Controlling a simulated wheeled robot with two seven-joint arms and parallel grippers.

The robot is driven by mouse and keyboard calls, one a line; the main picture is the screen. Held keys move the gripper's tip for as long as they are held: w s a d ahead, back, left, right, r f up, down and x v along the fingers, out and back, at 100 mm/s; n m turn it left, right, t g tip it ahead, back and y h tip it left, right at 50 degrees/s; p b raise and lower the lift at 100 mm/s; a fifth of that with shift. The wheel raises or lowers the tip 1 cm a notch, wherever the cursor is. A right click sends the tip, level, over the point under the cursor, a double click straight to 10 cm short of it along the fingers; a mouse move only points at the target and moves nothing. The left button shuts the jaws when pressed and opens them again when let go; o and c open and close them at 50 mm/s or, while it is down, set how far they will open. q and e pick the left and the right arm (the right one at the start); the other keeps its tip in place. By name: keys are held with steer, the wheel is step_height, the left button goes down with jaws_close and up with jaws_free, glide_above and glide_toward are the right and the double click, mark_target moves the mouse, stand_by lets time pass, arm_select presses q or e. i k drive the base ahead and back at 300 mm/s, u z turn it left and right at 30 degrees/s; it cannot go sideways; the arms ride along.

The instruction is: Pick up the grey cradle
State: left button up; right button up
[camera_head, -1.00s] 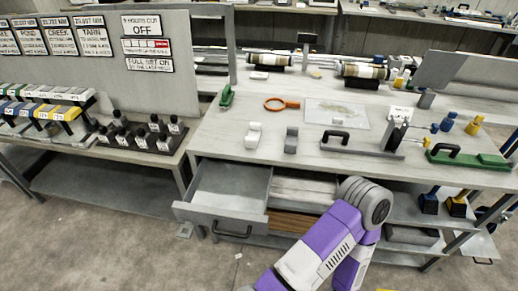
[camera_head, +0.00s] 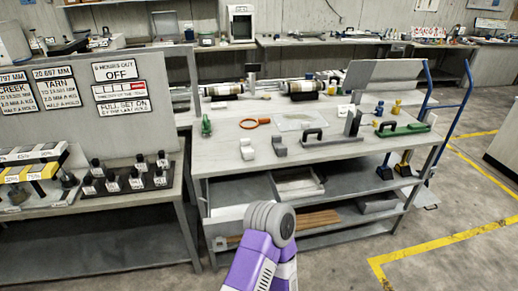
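The grey cradle (camera_head: 279,147) is a small dark-grey block with a raised back part. It sits on the workbench top (camera_head: 330,152) near the front edge, in the head view. A similar white cradle (camera_head: 247,149) stands just to its left, apart from it. A purple and grey arm of mine rises from the bottom edge in front of the bench. Its rounded grey end is below the cradles in the picture. Neither gripper shows. Nothing is touching the grey cradle.
An orange-handled magnifier (camera_head: 255,123) and a clear sheet (camera_head: 294,121) lie behind the cradles. A black-handled grey tool (camera_head: 322,137) is to the right. A pale drawer (camera_head: 226,222) juts out below the bench at left. Open floor lies to the right.

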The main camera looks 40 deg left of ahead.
mark_target(281, 150)
steer(key=u, duration=1.9)
